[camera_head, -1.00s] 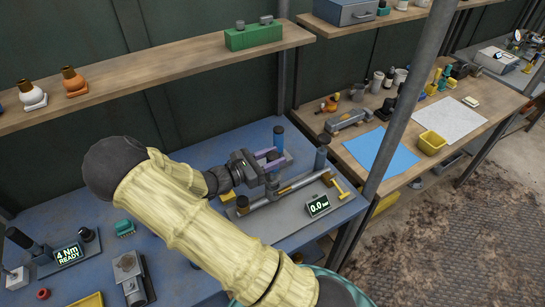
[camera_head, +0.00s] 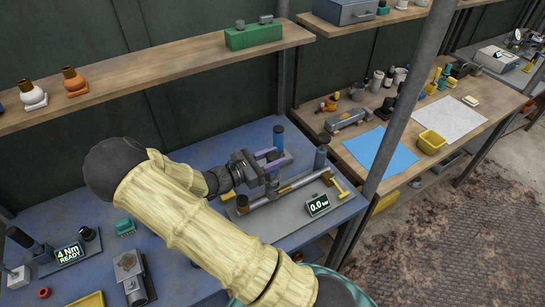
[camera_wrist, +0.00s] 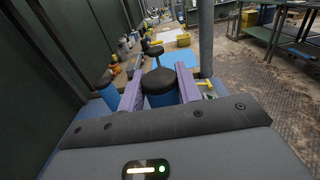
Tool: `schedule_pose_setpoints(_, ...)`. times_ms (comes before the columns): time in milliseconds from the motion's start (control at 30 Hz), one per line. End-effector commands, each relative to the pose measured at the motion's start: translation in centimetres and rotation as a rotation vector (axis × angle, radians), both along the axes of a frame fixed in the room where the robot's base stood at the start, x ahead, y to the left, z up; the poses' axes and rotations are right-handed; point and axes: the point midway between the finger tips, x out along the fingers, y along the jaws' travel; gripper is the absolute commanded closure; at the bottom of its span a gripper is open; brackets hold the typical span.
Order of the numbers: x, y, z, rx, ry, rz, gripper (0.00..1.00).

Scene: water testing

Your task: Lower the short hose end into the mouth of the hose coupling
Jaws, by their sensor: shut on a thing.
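My gripper (camera_head: 268,160), with purple fingers, is shut on a short upright blue cylinder with a black top (camera_wrist: 160,88), which I take to be the short hose end. A long grey pipe fitting with yellow parts (camera_head: 295,187) lies on that plate. I cannot make out the mouth of the hose coupling; the gripper and the held piece cover the area below, so I cannot tell whether they touch.
A dark-topped blue cylinder (camera_head: 278,138) stands behind my gripper, close to it. Another post (camera_head: 321,157) stands to the right. A "0.0 bar" display (camera_head: 318,205) and a yellow T-handle (camera_head: 341,187) are at the plate's right. The blue bench (camera_head: 200,150) is clear behind my arm.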

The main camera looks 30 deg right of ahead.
Motion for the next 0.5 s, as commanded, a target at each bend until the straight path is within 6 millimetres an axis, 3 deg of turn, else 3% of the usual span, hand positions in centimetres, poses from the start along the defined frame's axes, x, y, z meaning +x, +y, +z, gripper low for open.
schedule_pose_setpoints(500,0.0,-0.01,-1.08,-0.001,0.0,0.0,1.0)
